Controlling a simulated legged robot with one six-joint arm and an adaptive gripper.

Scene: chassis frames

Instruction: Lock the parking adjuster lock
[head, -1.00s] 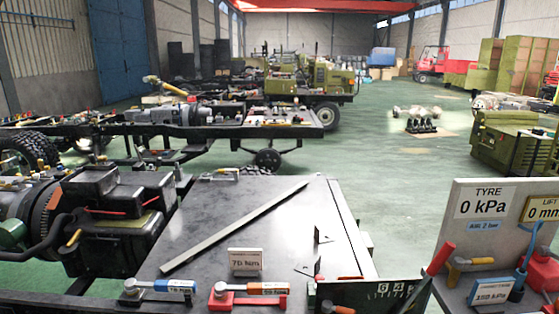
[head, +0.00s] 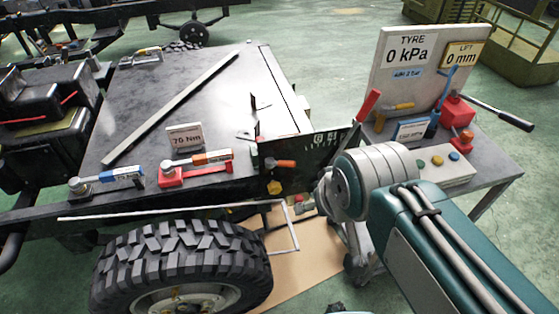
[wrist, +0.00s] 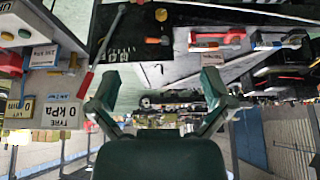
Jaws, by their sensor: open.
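I cannot tell for sure which part is the parking adjuster lock. A dark plate (head: 310,149) with white marks stands at the chassis corner. A small orange-handled part (head: 281,163) and a yellow hex piece (head: 274,187) sit at its left end. They also show in the wrist view, as an orange handle (wrist: 154,40) and a yellow piece (wrist: 161,15). A red-handled lever (head: 367,106) rises by the plate's right end. My gripper (wrist: 160,84) is open and empty, with its fingers spread wide, apart from these parts. In the head view my arm hides its fingers.
A big tyre (head: 180,270) is below. A grey table (head: 490,165) with gauges and a board (head: 440,45) stands at right.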

